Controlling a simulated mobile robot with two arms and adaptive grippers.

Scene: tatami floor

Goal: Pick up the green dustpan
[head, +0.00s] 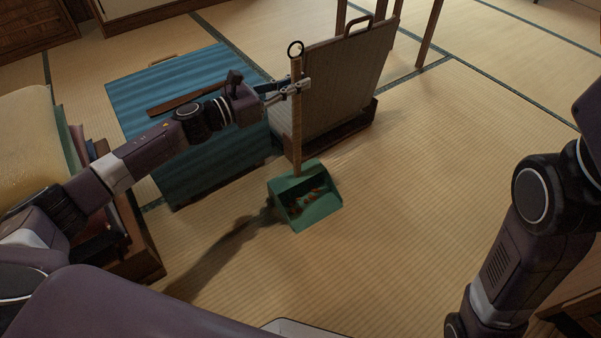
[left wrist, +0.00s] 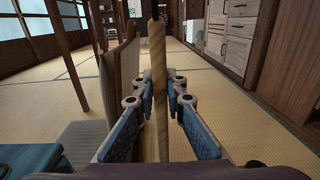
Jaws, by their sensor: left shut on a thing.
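The green dustpan (head: 305,198) has a long upright wooden handle (head: 296,125) with a dark ring at its top. Its pan holds some small reddish-brown bits. The pan is at or just above the tatami; I cannot tell if it touches. My left gripper (head: 291,88) is shut on the upper part of the handle. In the left wrist view the handle (left wrist: 158,80) stands between the fingers of my left gripper (left wrist: 159,92), and the pan is out of view. My right arm shows at the right edge of the head view, but its gripper is out of view.
A blue ribbed chest or mat-like surface (head: 185,130) with a dark stick on it lies to the left. A pale upright panel (head: 345,85) with a handle stands close behind the dustpan. Wooden legs (head: 430,33) stand farther back. The tatami (head: 420,170) to the right is clear.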

